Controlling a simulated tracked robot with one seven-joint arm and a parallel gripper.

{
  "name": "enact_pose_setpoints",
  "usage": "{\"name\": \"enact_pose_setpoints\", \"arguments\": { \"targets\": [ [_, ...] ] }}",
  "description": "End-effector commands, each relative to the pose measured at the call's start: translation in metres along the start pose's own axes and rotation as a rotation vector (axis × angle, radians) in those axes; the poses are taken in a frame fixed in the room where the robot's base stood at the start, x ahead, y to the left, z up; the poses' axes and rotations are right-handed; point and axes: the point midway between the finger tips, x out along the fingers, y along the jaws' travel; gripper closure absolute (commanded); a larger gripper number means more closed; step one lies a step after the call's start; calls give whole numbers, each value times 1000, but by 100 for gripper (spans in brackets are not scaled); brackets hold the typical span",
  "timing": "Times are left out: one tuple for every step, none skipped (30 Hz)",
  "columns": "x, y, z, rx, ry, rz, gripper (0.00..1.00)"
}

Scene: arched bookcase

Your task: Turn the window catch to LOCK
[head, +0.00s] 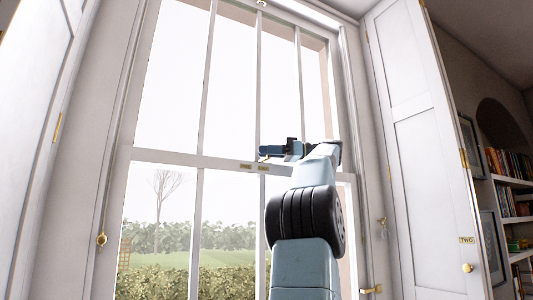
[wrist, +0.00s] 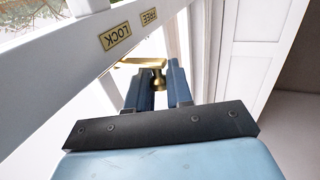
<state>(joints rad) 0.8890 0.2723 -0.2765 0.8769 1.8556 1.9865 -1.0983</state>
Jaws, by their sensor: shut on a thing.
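The brass window catch (wrist: 132,63) shows in the wrist view, with a flat arm to the left and a round knob (wrist: 158,80) below it. My gripper (wrist: 161,75) has its two blue fingers on either side of the knob and is shut on it. The LOCK plate (wrist: 115,37) and the FREE plate (wrist: 149,16) are on the white rail beyond, upside down in this view. In the head view my gripper (head: 265,152) is at the meeting rail, just above the small brass plates (head: 254,167). The catch is not clear there.
The tall sash window has white bars and a meeting rail (head: 180,158). White shutters stand open at the left (head: 35,110) and right (head: 425,150). A bookshelf (head: 515,180) is at the far right. Brass fittings (head: 101,239) sit on the frame sides.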

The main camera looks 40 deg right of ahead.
Motion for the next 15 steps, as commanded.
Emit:
{"name": "enact_pose_setpoints", "arguments": {
  "targets": [
    [-1,1,1,1,0,-6,100],
    [-1,1,1,2,0,-11,100],
    [-1,1,1,2,0,-14,100],
    [-2,1,1,2,0,-17,100],
    [-1,1,1,1,0,-20,100],
    [-1,1,1,1,0,-23,100],
    [-1,1,1,1,0,-25,100],
    [-1,1,1,1,0,-26,100],
    [-1,1,1,1,0,-28,100],
    [-1,1,1,1,0,-29,100],
    [-1,1,1,1,0,-29,100],
    [-1,1,1,1,0,-30,100],
    [-1,1,1,1,0,-30,100],
    [-1,1,1,1,0,-30,100],
    [-1,1,1,1,0,-30,100]
  ]
}}
